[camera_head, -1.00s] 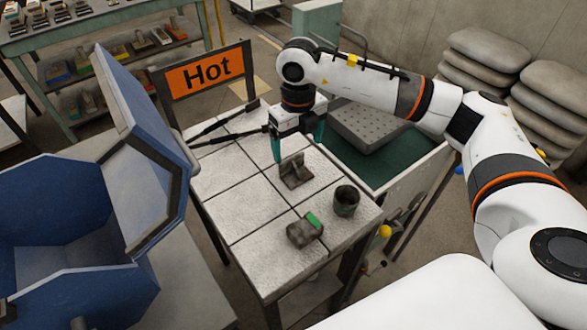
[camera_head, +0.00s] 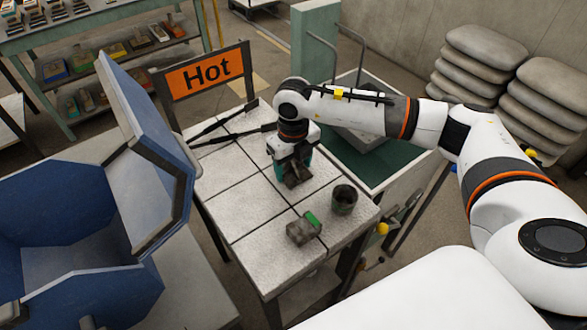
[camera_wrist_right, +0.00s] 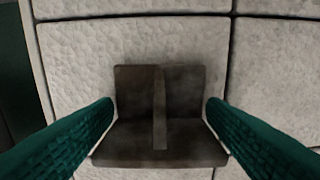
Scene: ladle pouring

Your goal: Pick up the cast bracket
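The cast bracket (camera_head: 297,178) is a dark brown angled piece with a middle rib, standing on the pale tiled table (camera_head: 243,209). My right gripper (camera_head: 293,176) is lowered over it and hides part of it in the head view. In the right wrist view the bracket (camera_wrist_right: 160,115) sits between the two green fingers (camera_wrist_right: 160,115). The fingers are spread on either side of it, with small gaps at their tips. My left gripper is not in view.
A dark cup (camera_head: 344,200) and a grey block with a green strip (camera_head: 303,230) stand nearer on the table. Tongs (camera_head: 235,133) lie at the back left, by the "Hot" sign (camera_head: 203,75). A blue open container (camera_head: 75,235) is at left. A green-floored tray (camera_head: 375,160) is behind right.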

